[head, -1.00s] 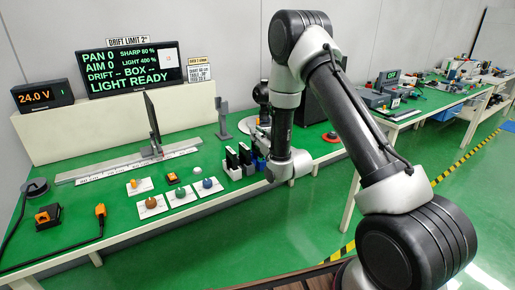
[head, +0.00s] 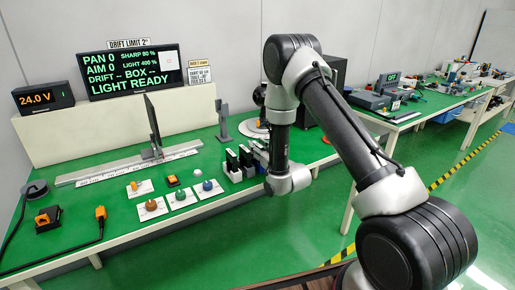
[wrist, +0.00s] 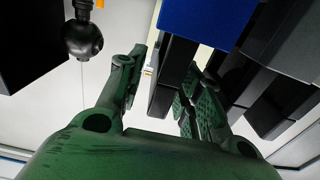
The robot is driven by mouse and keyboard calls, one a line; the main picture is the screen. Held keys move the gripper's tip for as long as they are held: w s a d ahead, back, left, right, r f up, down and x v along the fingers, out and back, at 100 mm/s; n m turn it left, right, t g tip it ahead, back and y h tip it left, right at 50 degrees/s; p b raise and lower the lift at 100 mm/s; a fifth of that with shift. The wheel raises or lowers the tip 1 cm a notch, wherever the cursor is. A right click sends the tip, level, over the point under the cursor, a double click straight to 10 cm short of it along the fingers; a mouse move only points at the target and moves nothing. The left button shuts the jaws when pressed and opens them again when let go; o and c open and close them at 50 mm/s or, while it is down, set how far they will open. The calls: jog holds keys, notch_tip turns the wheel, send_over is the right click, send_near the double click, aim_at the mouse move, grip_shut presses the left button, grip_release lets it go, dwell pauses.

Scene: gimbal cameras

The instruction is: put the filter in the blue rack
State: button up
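Upright dark filter-like plates (head: 231,160) stand in a white holder (head: 236,174) on the green bench. I cannot tell which is the filter. My gripper (wrist: 160,90) has its green-tinted fingers spread in the wrist view; in the head view it is hidden behind my arm. A dark bar (wrist: 172,72) shows between the fingers, nearer the right one, with a gap on the left; I cannot tell whether it touches. A blue surface (wrist: 210,16), possibly the blue rack, is at the top of the wrist view. My wrist hides much of the rack area.
Knob cards (head: 180,198) lie left of the holder. A rail (head: 125,165) with a dark upright panel (head: 154,125) is behind them. More black blocks (wrist: 270,75) crowd the right of the wrist view. The bench's front left holds an orange plug (head: 100,214).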

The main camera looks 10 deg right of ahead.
jog(key=shift+r, duration=0.1)
jog(key=v, duration=1.2)
jog(key=w+d+r+g+h, duration=0.2)
jog(key=w+d+r+g, duration=0.1)
jog(key=r, duration=0.5)
jog(key=s+d+r+m+g+h, duration=0.1)
jog(key=s+d+r+g+h, duration=0.15)
jog(key=s+d+r, duration=0.4)
jog(key=s+r+m+g, duration=0.1)
jog(key=s+r+g, duration=0.1)
jog(key=s, duration=0.7)
jog(key=s+d+r+g, duration=0.1)
jog(key=s+r+g, duration=0.2)
jog(key=s, duration=0.7)
jog(key=s+r+m+g+h, duration=0.1)
jog(key=s+r, duration=0.4)
jog(key=s, duration=0.5)
jog(key=shift+d+m+g, duration=0.3)
jog(key=shift+d+g, duration=0.05)
jog(key=shift+g, duration=0.4)
